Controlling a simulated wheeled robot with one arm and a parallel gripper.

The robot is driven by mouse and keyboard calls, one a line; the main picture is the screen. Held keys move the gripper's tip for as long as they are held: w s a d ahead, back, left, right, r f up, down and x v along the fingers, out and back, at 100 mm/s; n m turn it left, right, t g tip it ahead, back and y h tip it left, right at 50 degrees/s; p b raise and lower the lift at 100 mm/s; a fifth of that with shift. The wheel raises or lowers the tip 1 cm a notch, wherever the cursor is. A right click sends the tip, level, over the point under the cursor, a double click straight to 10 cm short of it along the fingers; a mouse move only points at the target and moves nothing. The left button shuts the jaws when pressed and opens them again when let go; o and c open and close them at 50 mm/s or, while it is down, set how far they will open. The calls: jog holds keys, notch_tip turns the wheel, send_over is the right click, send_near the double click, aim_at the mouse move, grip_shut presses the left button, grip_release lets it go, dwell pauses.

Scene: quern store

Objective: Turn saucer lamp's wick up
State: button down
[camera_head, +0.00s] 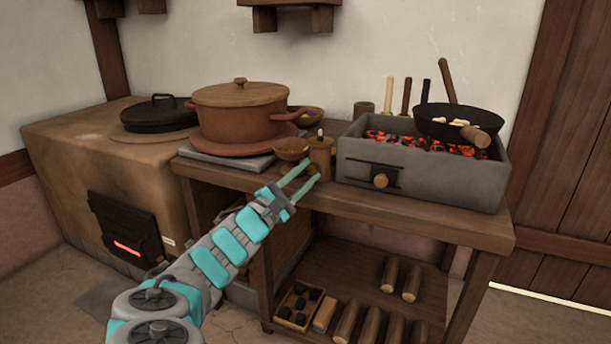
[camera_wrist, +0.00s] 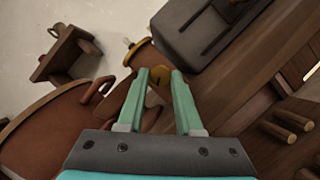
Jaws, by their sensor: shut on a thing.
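The saucer lamp (camera_head: 320,154) is a small brown upright body with a pale wick tip on top, standing near the front edge of the wooden table. In the wrist view its yellowish top (camera_wrist: 140,52) shows past my fingertips, with a dark tip at the end. A small brass knob (camera_wrist: 155,88) sits low on its near side. My gripper (camera_head: 313,170) reaches in from the lower left, and in the wrist view its two green fingers (camera_wrist: 160,73) are on either side of the knob, shut on it. The fingers hide part of the knob.
A small bowl (camera_head: 291,150) stands close left of the lamp, with a large lidded clay pot (camera_head: 240,112) beyond it. A grey brazier (camera_head: 420,170) with glowing coals and a frying pan (camera_head: 458,121) stands close right. Logs (camera_head: 390,274) lie on the lower shelf.

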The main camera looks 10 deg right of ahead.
jog(key=c, duration=0.6)
grip_release()
